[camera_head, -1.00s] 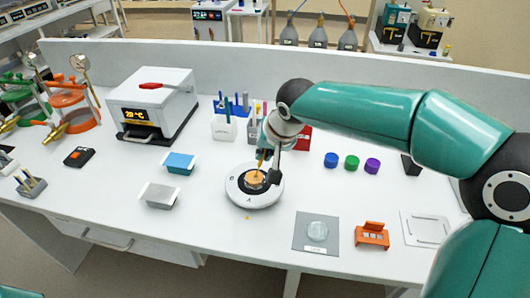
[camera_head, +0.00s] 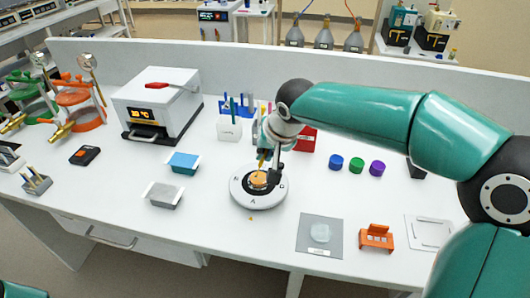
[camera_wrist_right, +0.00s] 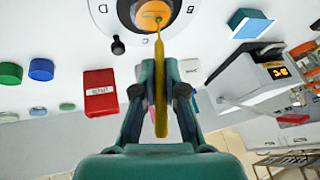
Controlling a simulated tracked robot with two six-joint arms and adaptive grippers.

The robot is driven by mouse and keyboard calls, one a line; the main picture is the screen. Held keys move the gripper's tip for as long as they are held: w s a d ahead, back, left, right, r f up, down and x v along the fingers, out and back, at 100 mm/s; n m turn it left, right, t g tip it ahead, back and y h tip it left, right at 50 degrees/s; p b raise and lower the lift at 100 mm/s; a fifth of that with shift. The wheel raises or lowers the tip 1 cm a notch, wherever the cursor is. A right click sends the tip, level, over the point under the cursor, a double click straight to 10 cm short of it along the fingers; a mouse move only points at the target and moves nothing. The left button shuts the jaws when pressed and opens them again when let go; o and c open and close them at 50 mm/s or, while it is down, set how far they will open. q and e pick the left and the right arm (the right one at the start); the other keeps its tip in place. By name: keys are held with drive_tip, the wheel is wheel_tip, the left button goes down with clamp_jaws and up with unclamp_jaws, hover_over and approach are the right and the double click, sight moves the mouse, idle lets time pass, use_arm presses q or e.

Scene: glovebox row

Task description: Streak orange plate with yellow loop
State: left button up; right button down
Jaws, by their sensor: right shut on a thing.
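The orange plate (camera_head: 258,180) sits on the dark middle of a round white turntable (camera_head: 243,200) with letters on its rim. In the right wrist view the plate (camera_wrist_right: 152,14) is cut by the top edge, and a thin greenish squiggle shows on it. My right gripper (camera_wrist_right: 161,68) is shut on the yellow loop (camera_wrist_right: 160,90). The loop's thin end reaches the plate's near part in that view; whether it touches, I cannot tell. In the head view my right gripper (camera_head: 268,148) is above the plate's far side. My left gripper is out of view.
A black knob (camera_wrist_right: 118,47) stands by the turntable's rim. A red box (camera_wrist_right: 100,94) and blue, green and purple caps (camera_head: 357,165) are to the right in the head view.

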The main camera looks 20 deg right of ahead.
drive_tip(key=shift+w+a, duration=0.2)
drive_tip(key=shift+a, duration=0.15)
idle(0.4)
drive_tip(key=shift+w+d, duration=0.25)
drive_tip(key=shift+w, duration=0.1)
idle(0.5)
drive_tip(key=shift+s+d+b, duration=0.4)
drive_tip(key=shift+s+d, duration=0.05)
drive_tip(key=shift+d, duration=0.25)
drive_tip(key=shift+s+d+b, duration=0.35)
drive_tip(key=shift+s+d, duration=0.05)
drive_tip(key=shift+d, duration=0.25)
idle(1.7)
drive_tip(key=shift+r, duration=0.1)
wheel_tip(320, 180, up, 6)
drive_tip(key=p, duration=0.4)
drive_tip(key=shift+p, duration=0.3)
